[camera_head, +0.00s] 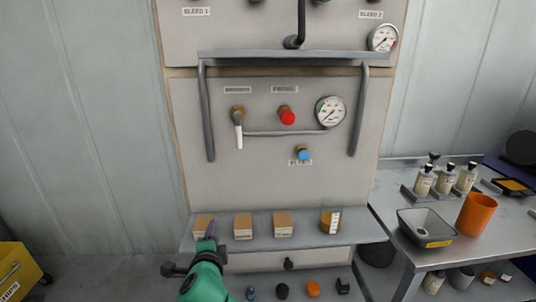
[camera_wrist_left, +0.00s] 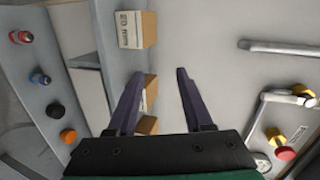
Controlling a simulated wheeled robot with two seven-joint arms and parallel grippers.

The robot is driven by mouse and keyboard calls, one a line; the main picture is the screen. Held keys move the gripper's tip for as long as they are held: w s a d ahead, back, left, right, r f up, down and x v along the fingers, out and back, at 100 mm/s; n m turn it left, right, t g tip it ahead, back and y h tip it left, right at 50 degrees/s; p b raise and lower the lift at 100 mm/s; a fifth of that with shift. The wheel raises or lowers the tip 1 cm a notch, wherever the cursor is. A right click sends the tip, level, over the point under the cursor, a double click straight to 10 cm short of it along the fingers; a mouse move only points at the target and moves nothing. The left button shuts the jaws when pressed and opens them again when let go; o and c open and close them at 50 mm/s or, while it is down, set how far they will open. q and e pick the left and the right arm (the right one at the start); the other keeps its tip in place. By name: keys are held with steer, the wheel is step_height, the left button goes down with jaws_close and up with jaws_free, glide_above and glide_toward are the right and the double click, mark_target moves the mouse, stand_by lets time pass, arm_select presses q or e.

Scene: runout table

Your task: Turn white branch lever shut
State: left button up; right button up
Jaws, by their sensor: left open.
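The white branch lever (camera_head: 239,136) hangs straight down from a brass valve (camera_head: 238,113) at the left of the middle panel. It also shows in the left wrist view (camera_wrist_left: 282,97), near the right edge, where the picture is turned sideways. My left gripper (camera_head: 210,231) is well below the lever, at the left end of the shelf in front of the leftmost small box. In the left wrist view its two purple fingers (camera_wrist_left: 160,75) are apart with nothing held between them. My right gripper is not in view.
A red knob (camera_head: 287,117), a gauge (camera_head: 330,111) and a blue knob (camera_head: 303,154) are right of the lever. A grey frame (camera_head: 208,120) stands out around them. The panel below the lever is clear.

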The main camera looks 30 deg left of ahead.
arm_select(q)
step_height(320, 180, up, 9)
steer(key=w+a+m+t+y, duration=0.1)
steer(key=m+t+y, duration=0.2)
steer(key=m, duration=0.2)
steer(key=m+t+h, duration=0.2)
steer(key=m+t, duration=0.4)
steer(key=m, duration=1)
glide_toward(238, 138)
steer(key=shift+m+h, duration=0.3)
steer(key=shift+h, duration=0.2)
steer(key=p+x, duration=0.3)
steer(key=x, duration=0.8)
steer(key=shift+s+a+r, duration=0.1)
jaws_close()
